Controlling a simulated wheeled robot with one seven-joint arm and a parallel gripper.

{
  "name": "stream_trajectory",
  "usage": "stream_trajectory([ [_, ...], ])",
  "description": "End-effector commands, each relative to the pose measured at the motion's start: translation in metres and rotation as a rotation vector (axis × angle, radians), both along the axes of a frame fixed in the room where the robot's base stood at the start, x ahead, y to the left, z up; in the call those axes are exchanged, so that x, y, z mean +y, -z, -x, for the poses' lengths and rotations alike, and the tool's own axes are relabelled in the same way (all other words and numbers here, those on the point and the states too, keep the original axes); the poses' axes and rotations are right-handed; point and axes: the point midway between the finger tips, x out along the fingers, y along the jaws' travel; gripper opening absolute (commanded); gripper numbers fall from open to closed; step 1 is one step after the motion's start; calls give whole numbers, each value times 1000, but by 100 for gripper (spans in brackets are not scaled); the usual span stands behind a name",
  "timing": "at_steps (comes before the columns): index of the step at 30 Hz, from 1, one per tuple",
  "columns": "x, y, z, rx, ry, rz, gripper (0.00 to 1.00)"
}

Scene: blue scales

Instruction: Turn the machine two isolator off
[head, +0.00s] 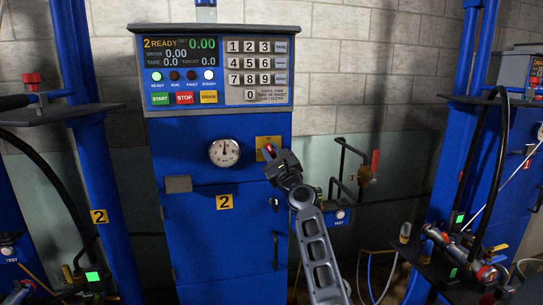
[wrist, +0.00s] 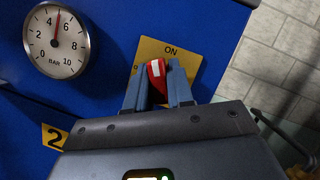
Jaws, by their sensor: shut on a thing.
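The machine two isolator has a red handle with a white stripe (wrist: 156,72) on a yellow plate (wrist: 190,56) in the wrist view. The plate reads ON at its top, and the striped end of the handle points up toward that word. Another mark at the plate's left is mostly hidden by a finger. My gripper (wrist: 156,82) is shut on the handle, one finger on each side. In the head view the yellow plate (head: 262,141) is on the blue cabinet right of the gauge, and my gripper (head: 271,155) covers much of it.
A round pressure gauge (head: 224,152) is left of the isolator. Above is a control panel (head: 219,68) showing 2 READY, with a lit green lamp. A pipe with a red-handled valve (head: 374,163) and a TEST box (head: 341,215) are to the right.

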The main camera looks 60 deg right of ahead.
Motion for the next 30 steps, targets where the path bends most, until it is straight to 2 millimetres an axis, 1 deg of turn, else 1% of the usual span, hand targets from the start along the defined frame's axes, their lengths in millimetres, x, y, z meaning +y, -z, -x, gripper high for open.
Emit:
stream_trajectory([
  [21, 1, -2, 0, 516, -1, 441, 0],
  [30, 1, -1, -1, 698, -2, 593, 0],
])
